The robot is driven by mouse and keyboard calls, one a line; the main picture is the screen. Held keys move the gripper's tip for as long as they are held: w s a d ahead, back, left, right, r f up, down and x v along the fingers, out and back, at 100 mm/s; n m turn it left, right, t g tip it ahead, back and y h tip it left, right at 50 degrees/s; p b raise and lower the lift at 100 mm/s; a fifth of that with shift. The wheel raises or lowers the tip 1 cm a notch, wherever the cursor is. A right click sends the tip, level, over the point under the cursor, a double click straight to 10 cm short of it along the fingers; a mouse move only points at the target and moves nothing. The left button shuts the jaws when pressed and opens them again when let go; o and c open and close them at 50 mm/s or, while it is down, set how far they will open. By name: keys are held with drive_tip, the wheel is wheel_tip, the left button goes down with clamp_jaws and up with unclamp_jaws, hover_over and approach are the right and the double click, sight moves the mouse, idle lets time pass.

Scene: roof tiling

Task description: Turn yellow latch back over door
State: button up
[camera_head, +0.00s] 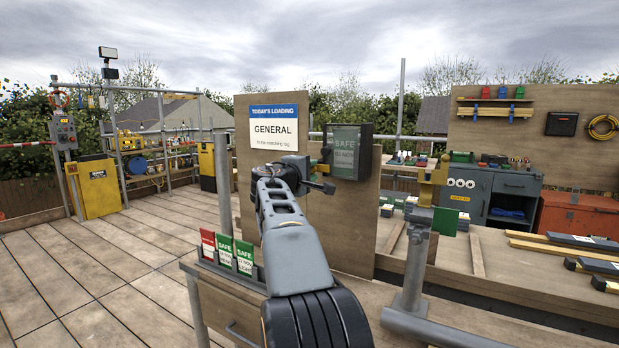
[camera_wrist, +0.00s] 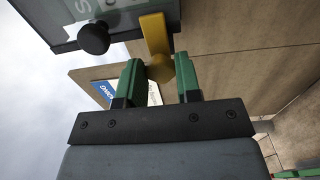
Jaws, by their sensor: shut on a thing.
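A dark-framed box with a clear door (camera_head: 345,152) is mounted on a wooden board, with a green SAFE card behind the pane. In the wrist view, the door's lower edge and black knob (camera_wrist: 93,38) show at the top left. The yellow latch (camera_wrist: 155,35) is at the frame's edge, right of the black knob, and its yellow lower end lies between my green fingertips. My gripper (camera_wrist: 160,82) is shut on this end. In the head view my gripper (camera_head: 322,178) is at the box's left side, and my arm hides much of the latch area.
A "Today's loading: General" sign (camera_head: 273,127) is on the board left of the box. Red and green cards (camera_head: 225,250) stand in a rack on the bench below. A post with a yellow fitting (camera_head: 428,190) stands to the right. Open decking lies to the left.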

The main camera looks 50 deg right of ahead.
idle(0.4)
drive_tip(key=o, duration=0.9)
drive_tip(key=v, duration=1.4)
drive_tip(key=shift+b, duration=0.45)
